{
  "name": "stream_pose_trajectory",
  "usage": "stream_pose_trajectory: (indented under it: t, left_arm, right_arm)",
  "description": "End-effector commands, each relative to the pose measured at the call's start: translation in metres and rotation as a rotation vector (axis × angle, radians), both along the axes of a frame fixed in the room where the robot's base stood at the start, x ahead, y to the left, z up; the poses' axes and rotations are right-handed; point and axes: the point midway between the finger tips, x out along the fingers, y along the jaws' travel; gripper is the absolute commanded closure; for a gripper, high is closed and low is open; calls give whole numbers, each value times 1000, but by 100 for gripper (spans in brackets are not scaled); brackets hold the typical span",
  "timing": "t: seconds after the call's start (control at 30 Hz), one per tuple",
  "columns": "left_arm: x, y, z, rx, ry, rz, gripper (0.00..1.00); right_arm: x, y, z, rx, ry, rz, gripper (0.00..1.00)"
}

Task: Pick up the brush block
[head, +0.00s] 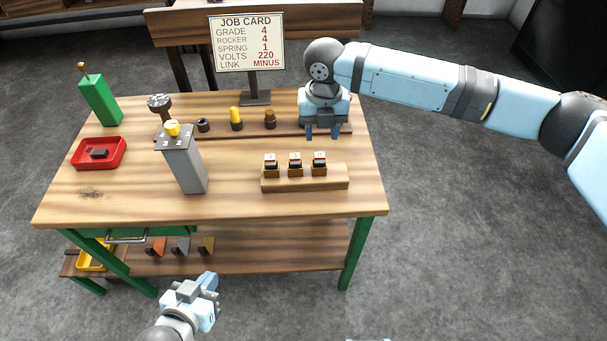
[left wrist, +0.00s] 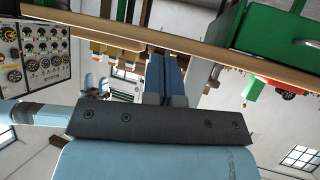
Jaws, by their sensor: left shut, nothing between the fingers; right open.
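Three small labelled blocks (head: 294,164), dark with orange-brown bases, stand in a row on a wooden rack (head: 305,184) at the front right of the bench. A small dark block (head: 99,154) lies in a red tray (head: 82,162) at the left. I cannot tell which of these is the brush block. My right gripper (head: 323,134) is open, pointing down over the bench's back right, behind the rack and apart from the labelled blocks. My left gripper (head: 208,280) is shut and empty, low in front of the bench; its fingers show in the left wrist view (left wrist: 165,72).
A grey post (head: 184,168) with a yellow knob stands mid-bench. Behind it several small parts, one yellow-topped (head: 236,118), line a wooden strip. A job card (head: 247,42) stands at the back, a green block (head: 100,101) at the left. The lower shelf (head: 270,262) holds coloured pieces.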

Motion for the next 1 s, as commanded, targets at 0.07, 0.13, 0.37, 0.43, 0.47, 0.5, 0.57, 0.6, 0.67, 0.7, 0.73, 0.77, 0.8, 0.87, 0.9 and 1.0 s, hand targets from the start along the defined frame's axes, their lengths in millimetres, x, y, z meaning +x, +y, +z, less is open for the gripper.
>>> stream_pose_trajectory:
  t: [0.07,0.13,0.37,0.43,0.47,0.5,0.57,0.6,0.67,0.7,0.73,0.77,0.8,0.87,0.9,1.0]
  left_arm:
    - [0,-1,-3,-4,-4,0,100]
    - [0,-1,-3,-7,-7,-1,100]
    - [1,-2,-1,-14,-14,-3,100]
    - [1,-2,-1,-16,-15,-3,100]
    - [1,-2,-2,-16,-15,-3,100]
    - [1,-2,-2,-17,-16,-3,100]
    - [1,-3,-3,-19,-18,-4,100]
    - [1,-3,-5,-21,-19,-4,100]
    - [1,-4,-7,-24,-21,-5,100]
    - [1,-4,-8,-27,-22,-4,100]
    - [1,-5,-8,-30,-23,-5,100]
    - [1,-5,-8,-32,-23,-5,100]
    - [1,-5,-7,-34,-25,-6,100]
    - [2,-6,-6,-36,-28,-7,100]
    - [2,-6,-4,-37,-30,-7,100]
    - [2,-6,0,-38,-36,-8,100]
  right_arm:
    - [0,0,-20,-1,1,0,55]
    - [0,0,-33,-1,0,-1,55]
    - [0,1,-58,2,-1,-1,55]
    - [0,1,-60,2,-2,-1,55]
    - [0,1,-62,2,-2,-1,55]
    - [0,1,-65,2,-2,-1,55]
    - [1,1,-72,1,-1,-2,55]
    - [2,1,-77,0,-1,-2,55]
    - [3,1,-87,1,-1,-3,55]
    - [3,1,-94,1,-1,-2,55]
    - [3,1,-98,0,-1,-2,55]
    - [3,1,-102,1,-1,-2,55]
    - [3,1,-107,2,-2,-2,55]
    - [3,1,-111,1,-2,-2,55]
    - [3,1,-112,1,-2,-2,55]
    - [3,1,-111,1,-2,-2,55]
